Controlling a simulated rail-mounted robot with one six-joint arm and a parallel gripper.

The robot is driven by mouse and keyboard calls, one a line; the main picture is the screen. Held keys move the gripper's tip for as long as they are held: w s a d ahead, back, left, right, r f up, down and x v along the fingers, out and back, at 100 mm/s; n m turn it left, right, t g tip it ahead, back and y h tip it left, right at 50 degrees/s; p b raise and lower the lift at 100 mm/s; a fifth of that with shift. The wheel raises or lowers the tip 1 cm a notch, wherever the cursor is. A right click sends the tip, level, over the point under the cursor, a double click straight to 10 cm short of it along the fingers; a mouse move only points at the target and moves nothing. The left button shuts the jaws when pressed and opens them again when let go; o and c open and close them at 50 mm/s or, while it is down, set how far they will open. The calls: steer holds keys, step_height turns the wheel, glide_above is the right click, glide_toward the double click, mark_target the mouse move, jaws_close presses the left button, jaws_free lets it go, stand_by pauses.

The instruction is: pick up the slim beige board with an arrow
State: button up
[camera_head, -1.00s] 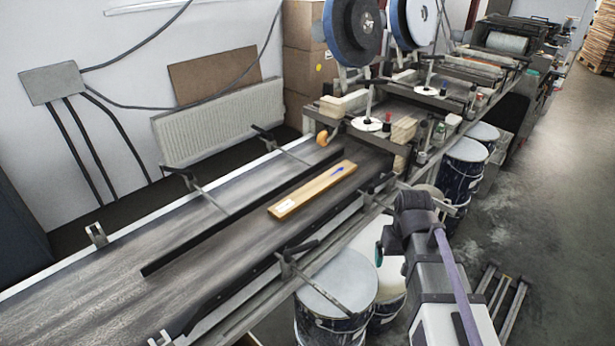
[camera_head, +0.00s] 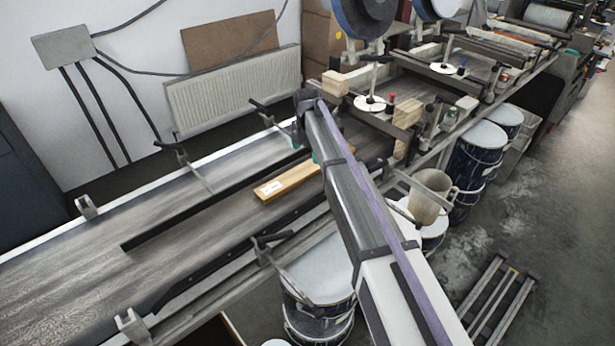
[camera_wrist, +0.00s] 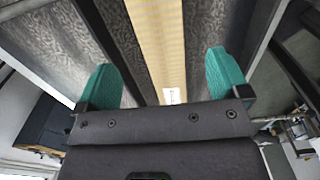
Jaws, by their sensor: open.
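The slim beige board (camera_head: 284,184) lies on the dark conveyor belt (camera_head: 70,275), with a white label at its near left end. My arm hides its far right end, and no arrow shows on it now. In the wrist view the board (camera_wrist: 158,35) runs up the picture between the two teal fingers of my gripper (camera_wrist: 165,83). The fingers are apart, with a gap on each side of the board, and do not touch it in the picture. In the head view the gripper is mostly hidden behind my arm.
A dark guide rail (camera_head: 200,208) runs along the belt left of the board. Black clamp handles (camera_head: 272,242) stand at the belt's edges. Machine parts with a wooden block (camera_head: 335,84) stand beyond the board. Paint drums (camera_head: 325,270) stand on the floor at the near side.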

mark_target(308, 167)
steer(key=f+b, duration=0.6)
steer(key=f, duration=0.1)
steer(key=shift+w+d+f, duration=0.1)
steer(key=shift+w+f, duration=0.1)
steer(key=shift+f, duration=0.1)
steer(key=shift+r+p, duration=0.3)
steer(key=c, duration=1.2)
